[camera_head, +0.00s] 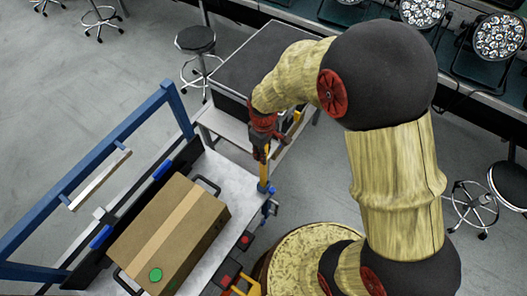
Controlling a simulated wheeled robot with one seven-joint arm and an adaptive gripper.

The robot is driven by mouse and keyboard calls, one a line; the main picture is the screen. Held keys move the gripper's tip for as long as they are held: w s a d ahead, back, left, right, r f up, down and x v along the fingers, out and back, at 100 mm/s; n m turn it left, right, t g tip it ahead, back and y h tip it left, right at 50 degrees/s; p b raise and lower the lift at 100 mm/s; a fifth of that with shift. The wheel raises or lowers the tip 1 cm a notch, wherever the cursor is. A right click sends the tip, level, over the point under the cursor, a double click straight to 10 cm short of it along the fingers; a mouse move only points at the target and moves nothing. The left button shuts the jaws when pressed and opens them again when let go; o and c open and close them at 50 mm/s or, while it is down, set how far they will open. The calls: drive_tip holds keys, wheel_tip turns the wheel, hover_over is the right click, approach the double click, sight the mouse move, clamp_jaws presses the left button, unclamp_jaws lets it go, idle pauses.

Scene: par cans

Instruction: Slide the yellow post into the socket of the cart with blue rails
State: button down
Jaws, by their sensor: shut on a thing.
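My gripper (262,148) is shut on the upper part of the yellow post (263,172) and holds it about upright. The post's lower end is at a blue fitting (265,188) by the right corner of the cart with blue rails (222,172). I cannot tell whether the post's end is inside the socket or just above it. The cart stands at the left, with a blue rail (95,150) along its far side. A brown cardboard box (165,230) with a green dot lies on its deck.
A grey-topped table (262,58) stands behind my gripper, with a yellow part (297,118) near its edge. Red-and-black blocks (244,240) sit at the cart's near edge. A stool (196,40) stands at the back. Stage lights (498,37) line the bench at upper right.

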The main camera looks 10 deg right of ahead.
drive_tip(key=c, duration=1.5)
unclamp_jaws()
drive_tip(key=shift+c, duration=0.2)
wheel_tip(320, 180, up, 12)
